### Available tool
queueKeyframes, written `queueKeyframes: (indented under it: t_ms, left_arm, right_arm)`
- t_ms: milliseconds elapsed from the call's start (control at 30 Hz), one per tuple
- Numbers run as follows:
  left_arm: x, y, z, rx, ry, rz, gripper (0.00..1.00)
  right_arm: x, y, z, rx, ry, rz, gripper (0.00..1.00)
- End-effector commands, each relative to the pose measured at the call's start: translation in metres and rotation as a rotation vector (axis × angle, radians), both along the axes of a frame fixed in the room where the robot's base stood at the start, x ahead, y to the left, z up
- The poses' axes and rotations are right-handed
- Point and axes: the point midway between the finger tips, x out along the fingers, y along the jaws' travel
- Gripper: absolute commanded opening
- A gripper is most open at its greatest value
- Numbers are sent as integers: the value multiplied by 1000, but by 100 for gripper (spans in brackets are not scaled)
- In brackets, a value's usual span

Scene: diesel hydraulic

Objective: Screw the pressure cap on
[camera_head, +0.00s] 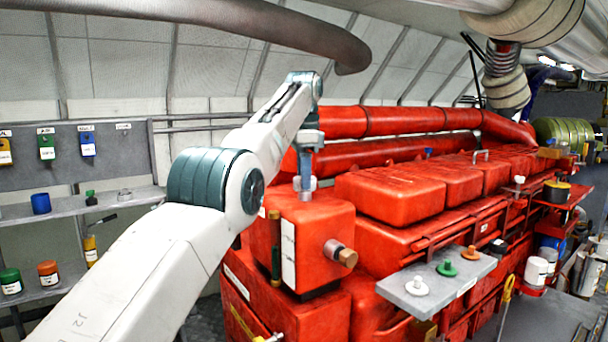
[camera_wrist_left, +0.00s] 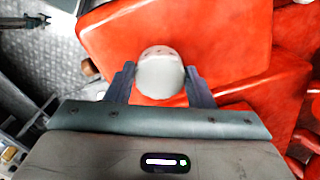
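A round grey-white cap, apparently the pressure cap (camera_wrist_left: 160,75), sits between the two fingers of my left gripper (camera_wrist_left: 160,85) in the left wrist view. The fingers appear to touch it on both sides. In the head view my left gripper (camera_head: 306,165) points down over the top of the front red tank box (camera_head: 318,225). A pale piece (camera_head: 304,184) shows just under the fingers, at the tank top. I cannot tell whether the cap is seated on a neck there. My right gripper is not in view.
A grey bracket shelf (camera_head: 405,302) at the front holds a white cap (camera_head: 417,287), a green cap (camera_head: 446,268) and an orange cap (camera_head: 471,253). A brass fitting (camera_head: 345,257) sticks out of the tank's side. Wall shelves (camera_head: 75,214) with small containers stand at left.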

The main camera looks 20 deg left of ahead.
Motion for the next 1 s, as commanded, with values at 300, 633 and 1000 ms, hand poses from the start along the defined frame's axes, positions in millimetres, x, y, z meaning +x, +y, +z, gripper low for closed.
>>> queueKeyframes:
  t_ms: [300,633,1000]
  left_arm:
    - [0,0,0,0,0,2,64]
    - [-1,0,1,0,-1,190,64]
    - [-1,-2,0,1,1,689,64]
  right_arm:
    - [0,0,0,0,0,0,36]
    - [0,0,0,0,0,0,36]
    - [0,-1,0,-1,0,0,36]
